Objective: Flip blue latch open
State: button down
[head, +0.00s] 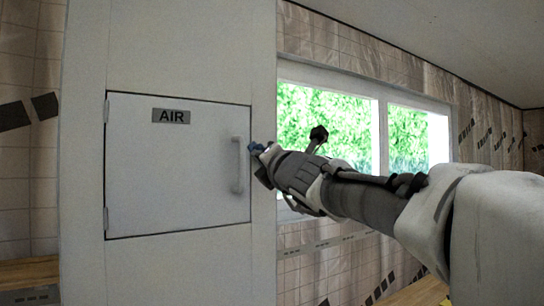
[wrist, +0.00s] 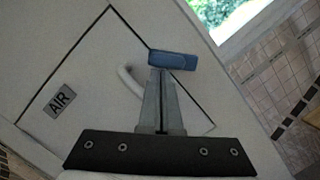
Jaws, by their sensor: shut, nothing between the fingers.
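The blue latch (wrist: 173,60) sits at the door's edge in the wrist view, right at my gripper's fingertips. In the head view the latch (head: 256,148) shows as a small blue piece beside the right edge of the white door. My gripper (wrist: 161,72) is shut with nothing between its fingers, and its tips overlap the latch's lower edge; I cannot tell whether they touch it. In the head view my gripper (head: 262,160) is partly hidden by my wrist. The white door (head: 170,175), labelled AIR, looks closed in its frame.
A grey bar handle (head: 237,165) stands out from the door's right side; it also shows in the wrist view (wrist: 130,80), left of my fingers. Hinges are on the door's left edge. A window (head: 330,115) is behind my arm. Free room lies in front of the door.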

jog(key=s+d+m+p, duration=0.1)
jog(key=s+d, duration=0.2)
jog(key=s, duration=0.4)
jog(key=s+d+f, duration=0.1)
jog(key=s+d, duration=0.3)
jog(key=s, duration=0.4)
jog(key=shift+s+d+m+h+p, duration=0.2)
jog(key=shift+m+h+p, duration=0.1)
jog(key=shift+m+p, duration=0.1)
dwell(0.5)
